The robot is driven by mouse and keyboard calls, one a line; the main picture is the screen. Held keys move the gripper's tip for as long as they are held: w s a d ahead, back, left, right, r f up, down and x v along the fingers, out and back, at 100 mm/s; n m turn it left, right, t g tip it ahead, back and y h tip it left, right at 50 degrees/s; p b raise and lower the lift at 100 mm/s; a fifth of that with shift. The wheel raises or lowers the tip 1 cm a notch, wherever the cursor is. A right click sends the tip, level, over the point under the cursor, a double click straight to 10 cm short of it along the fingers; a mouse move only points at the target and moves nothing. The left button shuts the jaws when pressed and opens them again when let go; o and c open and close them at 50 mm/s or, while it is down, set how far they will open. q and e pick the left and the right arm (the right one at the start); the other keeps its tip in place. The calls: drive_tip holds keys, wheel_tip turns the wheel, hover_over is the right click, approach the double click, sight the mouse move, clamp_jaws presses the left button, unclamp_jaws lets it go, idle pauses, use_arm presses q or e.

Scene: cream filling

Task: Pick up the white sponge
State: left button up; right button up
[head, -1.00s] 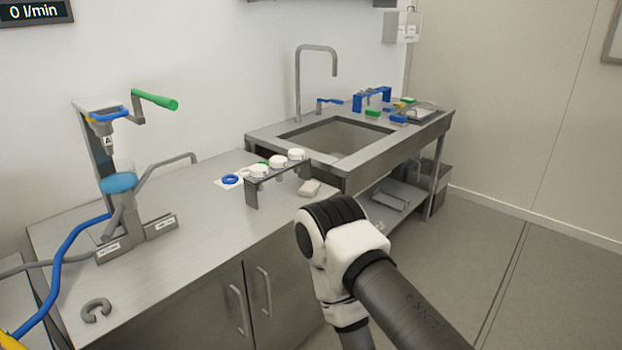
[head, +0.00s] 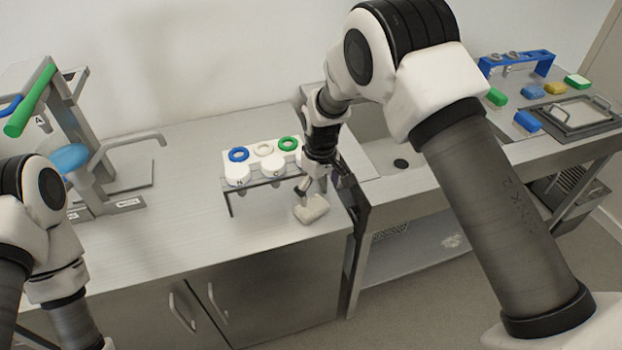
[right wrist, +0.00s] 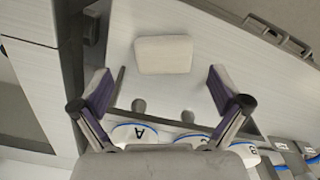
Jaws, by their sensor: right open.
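The white sponge (head: 311,208) lies on the steel counter near its front edge, in front of the grey rack. In the right wrist view the sponge (right wrist: 163,54) is a pale rounded block beyond the fingertips, centred between them. My right gripper (head: 314,187) points down just above and behind the sponge. In the right wrist view the gripper (right wrist: 160,84) is open with nothing between its fingers. I cannot tell from the head view whether a finger touches the sponge. Part of my left arm shows at the left edge, but its gripper is out of view.
The grey rack (head: 262,183) with white round lidded pots (head: 237,173) stands close behind the sponge. A dispensing machine (head: 66,157) stands left. The sink (head: 375,150) is right. The counter left of the sponge is clear.

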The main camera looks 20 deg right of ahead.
sight(313, 207)
drive_tip(key=shift+w+a+r, duration=0.3)
drive_tip(key=shift+w+a, duration=0.15)
drive_tip(key=shift+w, duration=0.1)
drive_tip(key=f, duration=0.1)
drive_tip(key=a+f, duration=0.1)
drive_tip(key=shift+w+a+f+p, duration=0.1)
drive_tip(key=shift+w+f+p, duration=0.25)
drive_tip(key=shift+p, duration=0.05)
drive_tip(key=f, duration=0.1)
drive_tip(key=f+p, duration=0.1)
drive_tip(key=d+f, duration=0.1)
drive_tip(key=f, duration=0.1)
drive_tip(key=shift+s+d+p, duration=0.1)
drive_tip(key=shift+s+p, duration=0.25)
drive_tip(key=shift+f, duration=0.3)
drive_tip(key=shift+w+a+f, duration=0.15)
drive_tip(key=shift+w+a, duration=0.05)
drive_tip(key=c, duration=0.5)
use_arm(q)
drive_tip(key=shift+w+a+r, duration=0.2)
drive_tip(key=shift+r, duration=0.4)
drive_tip(key=shift+w+a+r, duration=0.2)
drive_tip(key=shift+r, duration=0.4)
use_arm(e)
drive_tip(key=shift+s+d, duration=0.1)
drive_tip(key=c, duration=0.3)
